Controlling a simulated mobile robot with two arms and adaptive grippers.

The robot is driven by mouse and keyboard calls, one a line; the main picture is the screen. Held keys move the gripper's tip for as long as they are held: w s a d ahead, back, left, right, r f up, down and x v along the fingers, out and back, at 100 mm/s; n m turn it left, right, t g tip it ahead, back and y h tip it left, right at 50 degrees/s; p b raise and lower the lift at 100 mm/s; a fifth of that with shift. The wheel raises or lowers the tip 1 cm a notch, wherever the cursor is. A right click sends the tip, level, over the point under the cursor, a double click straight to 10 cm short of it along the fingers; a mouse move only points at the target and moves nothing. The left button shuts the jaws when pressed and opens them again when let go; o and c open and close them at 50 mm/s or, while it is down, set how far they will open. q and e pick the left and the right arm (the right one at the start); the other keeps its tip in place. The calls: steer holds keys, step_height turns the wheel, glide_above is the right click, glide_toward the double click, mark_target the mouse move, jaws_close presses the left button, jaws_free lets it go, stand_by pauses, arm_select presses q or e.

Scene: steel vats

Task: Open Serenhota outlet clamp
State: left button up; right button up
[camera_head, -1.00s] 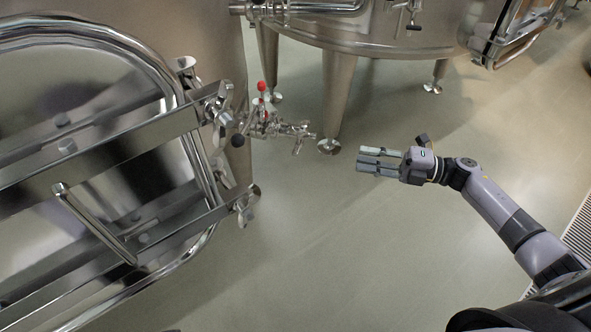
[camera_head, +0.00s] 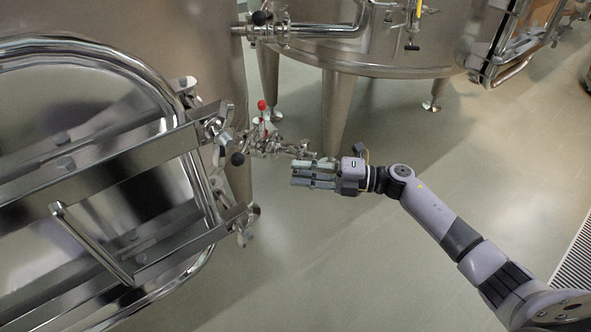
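A steel outlet valve assembly (camera_head: 270,145) juts right from the lower part of the left vat, with a red-tipped lever (camera_head: 262,108) and a black ball knob (camera_head: 237,159). Small clamp fittings show along it; which one is the outlet clamp I cannot tell. My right gripper (camera_head: 293,174) is just right of and below the outlet's free end, its straight fingers pointing left. The fingers are apart and empty. The upper finger overlaps the outlet's end in the picture; whether it touches I cannot tell. My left gripper is not in view.
The left vat's large oval door (camera_head: 85,130) with steel crossbars and a handle (camera_head: 92,243) fills the left side. Another vat (camera_head: 370,50) stands behind on steel legs, with a pipe on its front. The floor (camera_head: 330,270) in front is clear.

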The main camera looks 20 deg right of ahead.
steer(key=shift+x, duration=0.95)
jaws_close()
